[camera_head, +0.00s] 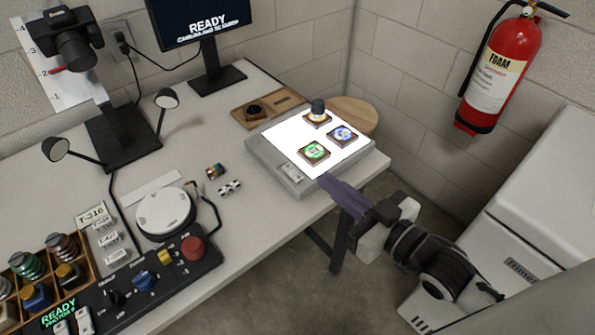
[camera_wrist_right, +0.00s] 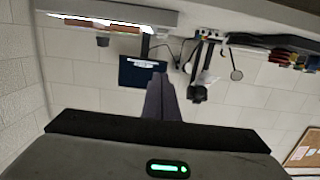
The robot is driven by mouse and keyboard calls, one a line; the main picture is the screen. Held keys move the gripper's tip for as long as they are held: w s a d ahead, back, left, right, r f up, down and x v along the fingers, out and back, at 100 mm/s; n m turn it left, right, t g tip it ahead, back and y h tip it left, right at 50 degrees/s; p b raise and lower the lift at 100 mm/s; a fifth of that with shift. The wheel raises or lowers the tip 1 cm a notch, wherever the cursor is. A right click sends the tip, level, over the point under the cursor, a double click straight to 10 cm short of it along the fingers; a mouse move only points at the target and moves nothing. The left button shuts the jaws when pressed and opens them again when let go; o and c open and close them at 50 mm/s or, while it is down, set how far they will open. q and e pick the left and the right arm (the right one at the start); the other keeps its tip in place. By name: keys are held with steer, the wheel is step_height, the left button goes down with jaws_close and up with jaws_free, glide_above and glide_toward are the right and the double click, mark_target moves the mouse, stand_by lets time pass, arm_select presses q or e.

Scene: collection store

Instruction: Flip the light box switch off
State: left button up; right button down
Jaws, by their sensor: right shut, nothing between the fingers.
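The light box (camera_head: 272,160) stands on the table near its right edge, its top panel glowing bright white. A small pale switch (camera_head: 292,174) shows on its front rim, near the left of the front corner; its exact position is too small to read. My right gripper (camera_head: 326,181) is shut and empty, its fingertips close to the box's front edge, just right of the switch. I cannot tell whether they touch the box. In the right wrist view the shut fingers (camera_wrist_right: 160,82) point past the light box (camera_wrist_right: 105,17). My left gripper is not in view.
Three square pieces, with green (camera_head: 314,152), blue (camera_head: 342,136) and dark-topped (camera_head: 318,113) centres, sit on the lit panel. A wooden tray (camera_head: 243,118) and round wooden board (camera_head: 364,108) lie behind it. A control panel (camera_head: 165,275) is at lower left; a fire extinguisher (camera_head: 507,65) hangs right.

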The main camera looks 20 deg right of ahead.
glide_above(297, 178)
steer(key=s, duration=0.1)
steer(key=shift+d+f, duration=0.25)
steer(key=shift+f, duration=0.25)
steer(key=shift+w+a+f, duration=0.1)
steer(key=shift+w+f, duration=0.1)
steer(key=shift+f, duration=0.45)
steer(key=shift+w+a+f, duration=0.1)
steer(key=shift+w+f, duration=0.05)
steer(key=shift+f, duration=0.45)
steer(key=shift+w+f, duration=0.1)
steer(key=shift+f, duration=0.75)
